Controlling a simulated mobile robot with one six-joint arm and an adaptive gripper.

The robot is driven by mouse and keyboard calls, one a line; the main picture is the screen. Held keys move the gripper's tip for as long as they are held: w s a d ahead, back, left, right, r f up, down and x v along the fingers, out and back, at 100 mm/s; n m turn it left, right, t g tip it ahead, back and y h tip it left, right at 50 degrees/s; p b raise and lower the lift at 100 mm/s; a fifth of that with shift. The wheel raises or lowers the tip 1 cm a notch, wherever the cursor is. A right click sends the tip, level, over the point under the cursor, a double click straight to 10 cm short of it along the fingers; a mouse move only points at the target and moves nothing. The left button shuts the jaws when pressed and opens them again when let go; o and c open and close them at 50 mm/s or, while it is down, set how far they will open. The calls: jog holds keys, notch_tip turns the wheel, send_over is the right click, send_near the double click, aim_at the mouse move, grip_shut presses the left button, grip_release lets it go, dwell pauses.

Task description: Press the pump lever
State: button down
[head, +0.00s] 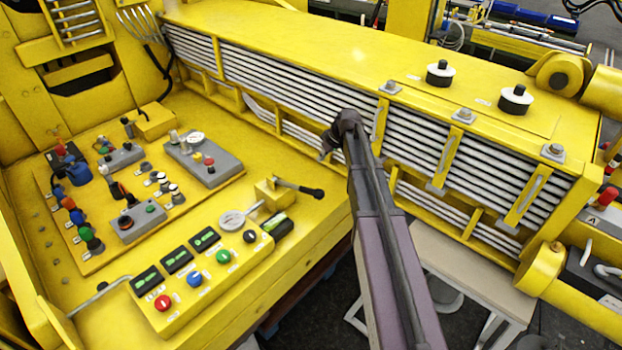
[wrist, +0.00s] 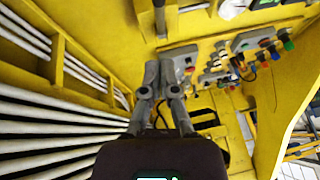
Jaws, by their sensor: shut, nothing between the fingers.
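The pump lever appears to be the black-handled lever (head: 300,188) on a small yellow block at the right edge of the yellow control deck in the head view. It points right. My gripper (head: 326,154) is above and slightly right of the lever, apart from it, in front of the bundled white lines. In the wrist view my gripper (wrist: 160,70) has its fingers together, with nothing between them. A short dark bar shows at the top of the wrist view; I cannot tell whether it is the lever.
A button box (head: 195,275) with red, blue and green buttons sits at the deck's front. A grey switch box (head: 203,158) lies behind. The yellow boom (head: 380,60) with white lines rises close behind my gripper.

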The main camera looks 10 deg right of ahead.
jog(key=shift+w+f, duration=0.1)
jog(key=shift+f, duration=0.05)
dwell(0.3)
jog(key=b, duration=1)
send_over(307, 188)
jog(key=d, duration=0.1)
notch_tip(307, 188, down, 9)
jog(key=shift+s+d+f+b, duration=0.1)
jog(key=shift+s+f+b, duration=0.1)
jog(key=shift+f+b, duration=0.6)
jog(key=shift+s+d+f+b, duration=0.1)
jog(key=shift+s+f+b, duration=0.1)
jog(key=shift+f+b, duration=0.55)
jog(key=shift+f, duration=0.15)
